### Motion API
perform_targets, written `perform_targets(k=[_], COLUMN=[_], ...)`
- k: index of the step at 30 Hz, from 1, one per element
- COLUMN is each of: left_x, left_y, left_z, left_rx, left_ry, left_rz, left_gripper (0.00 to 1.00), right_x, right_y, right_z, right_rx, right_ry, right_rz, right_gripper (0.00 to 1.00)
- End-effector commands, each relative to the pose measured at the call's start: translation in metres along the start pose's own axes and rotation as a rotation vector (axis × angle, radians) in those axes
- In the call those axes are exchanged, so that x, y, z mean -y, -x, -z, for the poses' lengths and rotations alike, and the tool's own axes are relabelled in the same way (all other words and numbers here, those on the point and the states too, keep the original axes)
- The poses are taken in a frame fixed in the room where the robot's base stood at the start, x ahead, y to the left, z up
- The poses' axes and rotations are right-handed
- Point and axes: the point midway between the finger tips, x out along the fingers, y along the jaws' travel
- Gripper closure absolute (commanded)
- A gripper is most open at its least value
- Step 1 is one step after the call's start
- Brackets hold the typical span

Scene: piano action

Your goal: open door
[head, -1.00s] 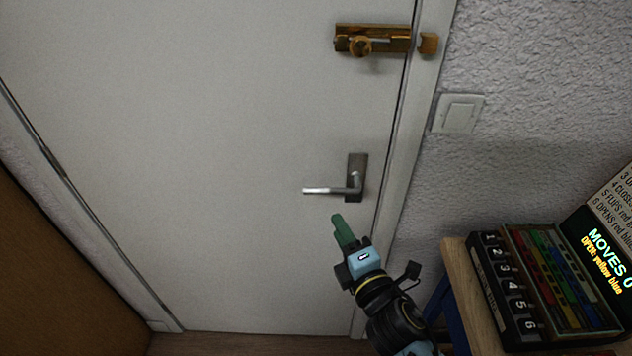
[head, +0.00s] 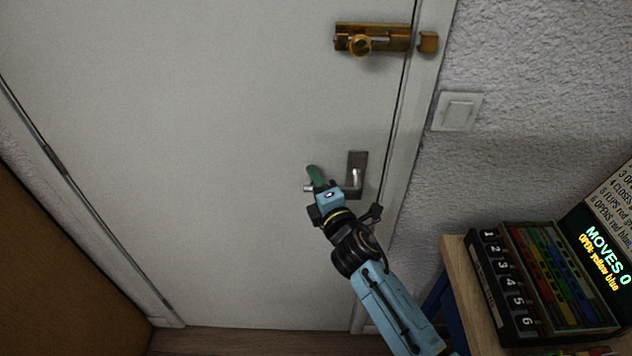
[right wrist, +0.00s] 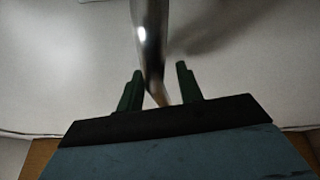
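A light grey door (head: 200,150) fills most of the head view and looks closed. Its silver lever handle (head: 357,178) sits on a dark plate near the right edge. My right gripper (head: 315,174) is at the lever's free end, hiding part of it. In the right wrist view the two green fingers (right wrist: 160,85) stand apart, and the lever (right wrist: 150,40) runs into the space between them, not visibly gripped. A brass slide bolt (head: 385,39) is above the handle, with a visible gap to its keeper (head: 428,43) on the frame. My left gripper is not in view.
A white switch (head: 458,111) is on the rough wall right of the frame. A wooden stand (head: 457,262) at the lower right bears a black box (head: 508,305) with numbered keys and coloured strips. A brown panel (head: 50,270) is at the lower left.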

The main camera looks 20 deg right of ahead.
Motion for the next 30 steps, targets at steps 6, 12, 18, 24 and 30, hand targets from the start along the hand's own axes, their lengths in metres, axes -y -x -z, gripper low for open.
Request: perform_targets(k=[6,12,18,24,30], left_x=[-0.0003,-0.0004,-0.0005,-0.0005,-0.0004], left_y=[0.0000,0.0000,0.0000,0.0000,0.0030], left_z=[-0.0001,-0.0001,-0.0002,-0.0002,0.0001], left_rx=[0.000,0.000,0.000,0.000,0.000], left_ry=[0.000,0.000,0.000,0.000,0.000], left_rz=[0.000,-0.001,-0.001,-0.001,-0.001], left_gripper=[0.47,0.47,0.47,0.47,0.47], right_x=[-0.0002,-0.0001,-0.0001,0.0000,0.0018], right_y=[-0.0016,-0.0014,-0.0013,-0.0012,-0.0012], right_z=[0.0000,0.0001,0.0001,0.0002,0.0004], right_rx=[0.000,0.000,0.000,0.000,-0.003], right_ry=[-0.001,-0.001,-0.001,0.000,0.026], right_rz=[0.000,0.000,0.000,0.000,0.011], right_gripper=[0.64,0.81,1.00,1.00,1.00])
